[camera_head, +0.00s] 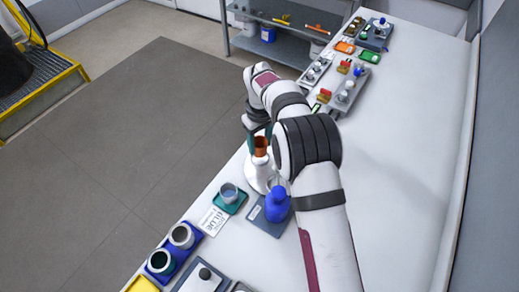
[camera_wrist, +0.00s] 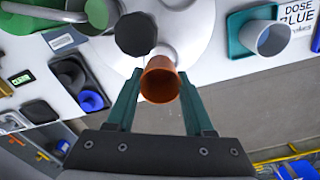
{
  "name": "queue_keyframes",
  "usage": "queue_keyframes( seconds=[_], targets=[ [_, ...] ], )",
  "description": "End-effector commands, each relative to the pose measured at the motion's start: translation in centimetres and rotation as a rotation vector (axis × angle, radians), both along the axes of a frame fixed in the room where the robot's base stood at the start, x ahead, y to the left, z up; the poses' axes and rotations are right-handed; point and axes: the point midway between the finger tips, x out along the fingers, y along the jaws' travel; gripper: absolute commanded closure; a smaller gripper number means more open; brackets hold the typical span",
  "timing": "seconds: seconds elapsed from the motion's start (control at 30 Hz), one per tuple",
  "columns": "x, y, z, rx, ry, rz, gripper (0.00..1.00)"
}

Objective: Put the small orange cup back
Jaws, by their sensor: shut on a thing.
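The small orange cup (camera_head: 261,143) is between the fingers of my gripper (camera_head: 258,131), at the top of a white flared vessel (camera_head: 257,178) on the bench. In the wrist view my green fingers (camera_wrist: 159,100) are shut on the cup (camera_wrist: 160,84), one on each side. Its open mouth faces the wrist camera. The white vessel's broad top (camera_wrist: 185,45) lies behind it. I cannot tell whether the cup touches the vessel. I see no clearly empty place for this cup.
A grey-blue cup (camera_head: 229,192) sits on a teal tray (camera_head: 239,206) beside a "DOSE BLUE" card (camera_head: 213,221). A blue bottle (camera_head: 277,206) stands on a dark tray close to the vessel. A black knob (camera_wrist: 136,34) is near the cup. The bench's right side is clear.

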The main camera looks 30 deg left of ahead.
Motion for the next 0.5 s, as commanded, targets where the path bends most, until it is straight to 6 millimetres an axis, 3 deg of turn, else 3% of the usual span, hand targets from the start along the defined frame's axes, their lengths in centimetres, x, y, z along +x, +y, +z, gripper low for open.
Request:
queue_keyframes(
  seconds=[0.13,0.47,0.5],
  targets=[
    [-0.1,-0.1,-2.8,-0.002,0.003,0.001,1.00],
    [0.0,0.0,-3.1,0.000,0.000,0.002,1.00],
    [0.0,0.0,-3.1,0.000,0.000,0.002,0.40]
  ],
)
